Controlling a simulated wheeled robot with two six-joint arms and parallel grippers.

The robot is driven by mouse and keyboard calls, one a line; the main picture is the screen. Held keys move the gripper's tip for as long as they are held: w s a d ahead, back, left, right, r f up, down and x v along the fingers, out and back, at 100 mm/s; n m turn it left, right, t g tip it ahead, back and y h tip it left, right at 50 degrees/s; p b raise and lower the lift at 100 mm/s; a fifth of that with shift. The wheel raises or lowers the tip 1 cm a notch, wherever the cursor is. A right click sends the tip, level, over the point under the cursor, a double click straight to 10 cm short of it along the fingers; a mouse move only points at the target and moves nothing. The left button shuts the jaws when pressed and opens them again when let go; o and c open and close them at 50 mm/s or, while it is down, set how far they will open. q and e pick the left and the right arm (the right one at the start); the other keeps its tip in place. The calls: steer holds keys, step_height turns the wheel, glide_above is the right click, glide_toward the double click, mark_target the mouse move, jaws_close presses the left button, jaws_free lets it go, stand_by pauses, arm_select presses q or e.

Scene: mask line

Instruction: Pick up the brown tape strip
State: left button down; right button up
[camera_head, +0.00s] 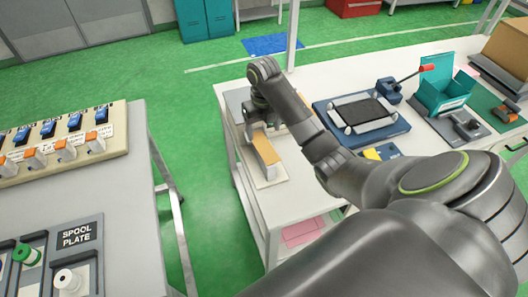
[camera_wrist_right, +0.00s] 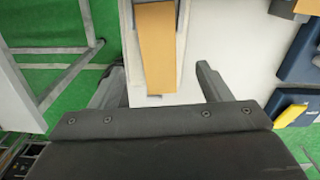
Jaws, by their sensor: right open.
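The brown tape strip (camera_head: 266,150) lies on a narrow pale holder at the left end of the white table. How high the fingers are above the strip is unclear. My left gripper is not in view.
A blue fixture with a grey plate (camera_head: 362,112) and a teal box (camera_head: 446,88) stand further right on the white table. A separate table with a switch panel (camera_head: 62,143) and a spool plate (camera_head: 75,238) is at left. Green floor lies between.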

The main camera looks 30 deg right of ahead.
mark_target(264, 147)
steer(key=shift+f, duration=0.35)
steer(key=shift+s+a+f+b, duration=0.1)
steer(key=shift+s+f+b, duration=0.15)
steer(key=shift+f+b, duration=0.7)
steer(key=shift+f+p, duration=0.35)
steer(key=shift+f, duration=1)
steer(key=c, duration=1.1)
